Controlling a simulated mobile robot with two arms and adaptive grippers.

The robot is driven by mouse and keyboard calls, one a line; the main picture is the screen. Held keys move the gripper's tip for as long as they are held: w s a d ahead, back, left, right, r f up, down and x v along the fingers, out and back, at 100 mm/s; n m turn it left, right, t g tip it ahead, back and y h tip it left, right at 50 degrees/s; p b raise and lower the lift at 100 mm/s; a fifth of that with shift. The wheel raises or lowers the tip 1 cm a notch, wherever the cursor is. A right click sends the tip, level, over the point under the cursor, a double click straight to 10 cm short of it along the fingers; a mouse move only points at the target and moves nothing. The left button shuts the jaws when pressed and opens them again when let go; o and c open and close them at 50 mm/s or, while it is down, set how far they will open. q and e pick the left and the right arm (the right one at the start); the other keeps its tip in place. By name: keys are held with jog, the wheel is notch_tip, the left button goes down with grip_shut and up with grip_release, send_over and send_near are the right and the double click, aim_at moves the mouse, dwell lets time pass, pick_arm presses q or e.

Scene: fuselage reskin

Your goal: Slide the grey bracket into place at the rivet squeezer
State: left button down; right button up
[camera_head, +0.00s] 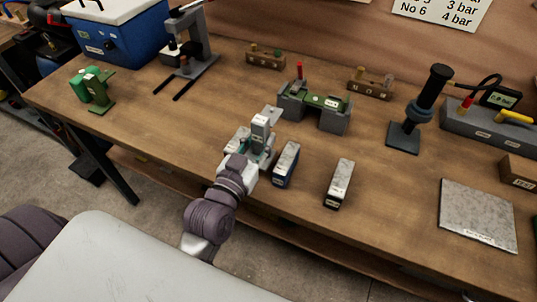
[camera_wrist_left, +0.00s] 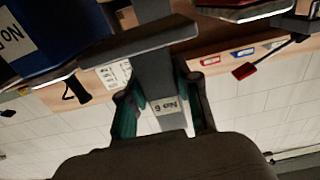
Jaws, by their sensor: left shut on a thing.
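The grey bracket (camera_head: 262,124), with a small label, is in my left gripper (camera_head: 257,151) near the front edge of the bench. In the left wrist view the bracket (camera_wrist_left: 155,75) shows a "No 6" label between the two green-padded fingers (camera_wrist_left: 160,112), which are shut on it. What looks like the rivet squeezer (camera_head: 197,50) is a grey upright frame at the back left, with two dark rails pointing forward. The bracket is well apart from it. Whether the bracket touches the bench is not clear. My right gripper is not in view.
A blue-sided block (camera_head: 286,164) and a dark-sided block (camera_head: 339,183) stand right of the gripper. A grey fixture (camera_head: 333,121) holding a green bracket is behind. Another green bracket (camera_head: 98,90) stands at left, near a blue box (camera_head: 122,38). The bench (camera_head: 165,120) between is clear.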

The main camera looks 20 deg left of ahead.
pick_arm(q)
jog(key=shift+w+f, duration=0.1)
jog(key=shift+f, duration=2.25)
jog(key=shift+d+f, duration=0.1)
jog(key=c, duration=1.1)
grip_release()
jog(key=shift+f, duration=0.1)
